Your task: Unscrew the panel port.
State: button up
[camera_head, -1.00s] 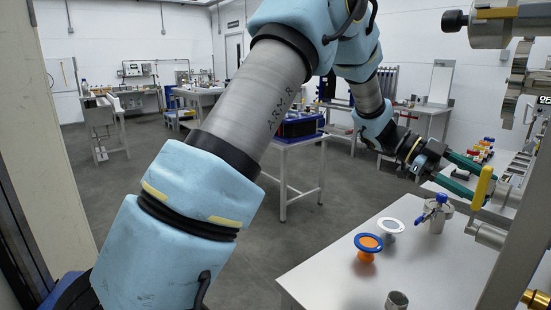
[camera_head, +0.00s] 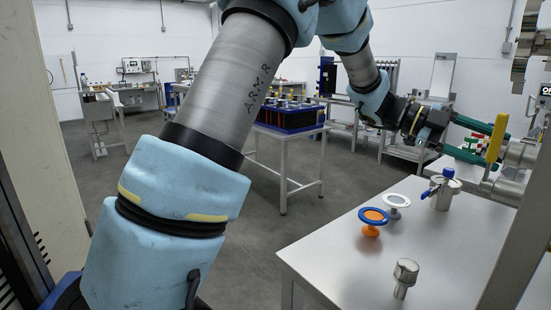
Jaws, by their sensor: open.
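A metal fitting (camera_head: 521,154) with an upright yellow lever handle (camera_head: 496,139) is at the right edge. It may be the panel port, but I cannot tell for certain. My gripper (camera_head: 494,146) has green fingers pointing right toward the fitting, with the jaws open. The yellow handle overlaps the fingers in the view and hides part of their tips. I cannot tell whether the fingers touch the fitting.
A grey table (camera_head: 455,255) below holds a hex-headed metal part (camera_head: 404,278), an orange piece with a blue ring (camera_head: 373,217), a white-rimmed ring (camera_head: 397,201) and a metal canister with a blue handle (camera_head: 444,190). A grey post stands at right.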

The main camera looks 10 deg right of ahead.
jog(key=shift+f+m+h+b, duration=0.3)
jog(key=shift+m+b, duration=0.2)
jog(key=shift+b, duration=0.65)
jog(key=shift+r+b, duration=0.25)
jog(key=shift+b, duration=0.2)
jog(key=shift+m, duration=0.3)
jog(key=m+b, duration=0.1)
jog(key=b, duration=0.2)
jog(key=shift+f+h+b, duration=0.25)
jog(key=shift+h+b, duration=0.15)
jog(key=m+h+b, duration=0.1)
jog(key=m+b, duration=0.1)
jog(key=b, duration=0.5)
jog(key=shift+m, duration=0.3)
jog(key=shift+r+m+b, duration=0.15)
jog(key=shift+m+b, duration=0.15)
jog(key=shift+b, duration=0.15)
